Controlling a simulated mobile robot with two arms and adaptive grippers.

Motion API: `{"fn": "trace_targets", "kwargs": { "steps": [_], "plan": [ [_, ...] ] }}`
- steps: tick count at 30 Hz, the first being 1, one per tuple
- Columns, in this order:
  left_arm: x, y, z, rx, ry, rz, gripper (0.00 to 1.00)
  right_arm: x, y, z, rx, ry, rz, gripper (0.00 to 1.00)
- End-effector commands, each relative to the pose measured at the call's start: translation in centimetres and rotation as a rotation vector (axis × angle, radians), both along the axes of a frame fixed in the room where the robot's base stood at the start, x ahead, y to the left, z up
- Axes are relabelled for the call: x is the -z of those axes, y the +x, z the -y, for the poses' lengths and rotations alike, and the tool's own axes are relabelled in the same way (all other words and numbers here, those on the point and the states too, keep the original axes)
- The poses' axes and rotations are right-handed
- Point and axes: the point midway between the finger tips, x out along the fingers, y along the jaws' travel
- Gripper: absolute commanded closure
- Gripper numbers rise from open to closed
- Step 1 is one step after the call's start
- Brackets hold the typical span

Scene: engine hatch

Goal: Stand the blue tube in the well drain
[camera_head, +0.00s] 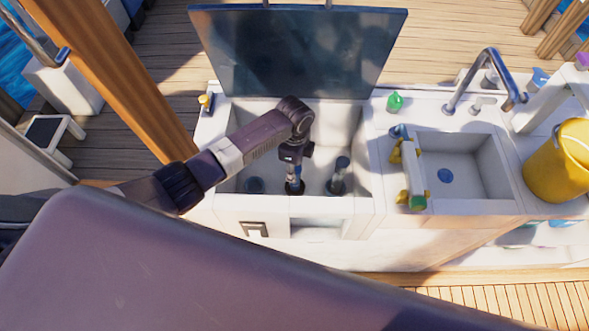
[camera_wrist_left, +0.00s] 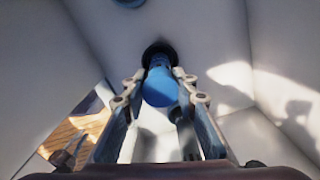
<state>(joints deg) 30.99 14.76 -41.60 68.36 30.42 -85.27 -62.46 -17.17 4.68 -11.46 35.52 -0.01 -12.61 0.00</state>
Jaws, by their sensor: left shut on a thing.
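The open well (camera_head: 230,150) is a white box under a raised dark lid (camera_head: 300,50). My left gripper (camera_head: 294,176) reaches down into it from above. In the left wrist view, the gripper (camera_wrist_left: 160,105) is shut on the blue tube (camera_wrist_left: 160,88), which lies between its two fingers. The tube's far end meets a dark round ring (camera_wrist_left: 158,48), which looks like the drain, at the well floor. I cannot tell how deep the tube's end sits in it. In the head view the gripper mostly hides the tube. My right gripper is not in view.
A dark upright fitting (camera_head: 340,174) stands right of the gripper in the well, and a blue disc (camera_head: 254,185) lies left.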

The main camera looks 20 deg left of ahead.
Motion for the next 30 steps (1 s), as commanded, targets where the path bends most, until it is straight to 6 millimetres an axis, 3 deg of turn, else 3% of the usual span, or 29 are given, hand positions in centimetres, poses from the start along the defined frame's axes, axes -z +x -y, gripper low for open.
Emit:
{"fn": "trace_targets", "kwargs": {
  "steps": [21,22,24,30],
  "plan": [
    [1.2,0.0,0.0,0.0,0.0,0.0,1.0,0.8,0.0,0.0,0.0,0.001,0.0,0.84],
    [1.2,0.0,0.0,0.0,0.0,0.0,0.73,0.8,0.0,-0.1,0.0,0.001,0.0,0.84],
    [1.1,0.0,0.0,0.0,0.0,0.001,0.66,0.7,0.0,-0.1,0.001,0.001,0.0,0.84],
    [1.2,0.0,0.0,0.0,0.0,0.0,0.66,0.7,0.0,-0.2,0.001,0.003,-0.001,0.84]
  ]
}}
